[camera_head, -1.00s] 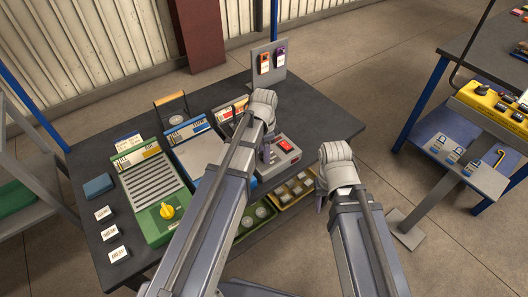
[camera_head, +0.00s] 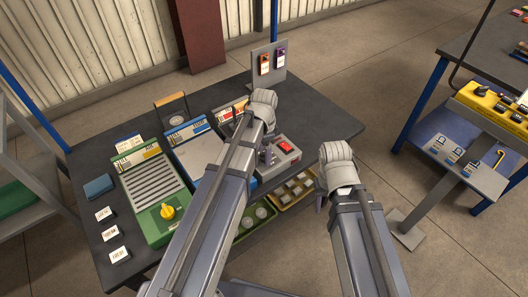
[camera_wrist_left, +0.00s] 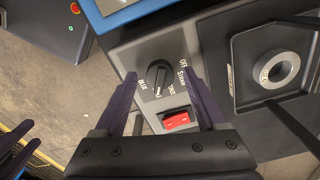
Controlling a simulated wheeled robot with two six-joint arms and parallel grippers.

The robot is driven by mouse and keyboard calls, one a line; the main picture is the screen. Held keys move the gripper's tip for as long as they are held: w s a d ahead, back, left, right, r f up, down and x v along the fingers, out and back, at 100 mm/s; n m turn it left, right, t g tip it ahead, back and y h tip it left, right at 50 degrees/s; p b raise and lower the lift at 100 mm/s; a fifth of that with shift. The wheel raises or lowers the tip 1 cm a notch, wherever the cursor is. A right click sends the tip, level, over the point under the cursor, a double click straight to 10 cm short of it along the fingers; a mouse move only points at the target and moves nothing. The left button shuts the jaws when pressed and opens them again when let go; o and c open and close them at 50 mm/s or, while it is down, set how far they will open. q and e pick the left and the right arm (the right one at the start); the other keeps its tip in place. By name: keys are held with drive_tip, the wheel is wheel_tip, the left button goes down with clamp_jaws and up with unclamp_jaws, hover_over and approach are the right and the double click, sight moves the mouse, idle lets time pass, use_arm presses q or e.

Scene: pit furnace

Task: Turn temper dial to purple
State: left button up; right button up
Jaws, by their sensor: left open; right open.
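The temper dial (camera_wrist_left: 157,78) is a black knob on a grey panel in the left wrist view. Labels ring it: OFF and STRAW to its right, BLUE at its lower left, others partly unreadable. My left gripper (camera_wrist_left: 161,82) is open, one finger on each side of the knob; I cannot tell whether they touch it. In the head view my left gripper (camera_head: 267,156) is over the grey box (camera_head: 290,160), and the arm hides the dial. My right gripper (camera_head: 320,199) hangs off the table's right edge, mostly hidden by its wrist, empty and open.
A red rocker switch (camera_wrist_left: 176,120) sits just below the dial. A black recess with a grey ring (camera_wrist_left: 276,69) lies to its right. On the table are a green unit with a yellow knob (camera_head: 167,211), a blue-edged unit (camera_head: 198,155) and a tray of parts (camera_head: 293,192).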

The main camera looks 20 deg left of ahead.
use_arm(q)
wheel_tip(320, 180, up, 7)
drive_tip(key=p, duration=0.7)
drive_tip(key=shift+r, duration=0.2)
use_arm(e)
wheel_tip(320, 180, up, 7)
drive_tip(key=shift+r, duration=0.2)
use_arm(q)
drive_tip(key=s+d+r+n+y+p, duration=0.1)
drive_tip(key=s+d+n, duration=0.5)
drive_tip(key=s+d, duration=0.5)
drive_tip(key=s, duration=0.3)
drive_tip(key=shift+s+r+n+p, duration=0.35)
drive_tip(key=shift+r+n, duration=0.05)
use_arm(e)
drive_tip(key=shift+r, duration=0.85)
use_arm(q)
drive_tip(key=shift+a, duration=0.1)
use_arm(e)
drive_tip(key=shift+a, duration=0.1)
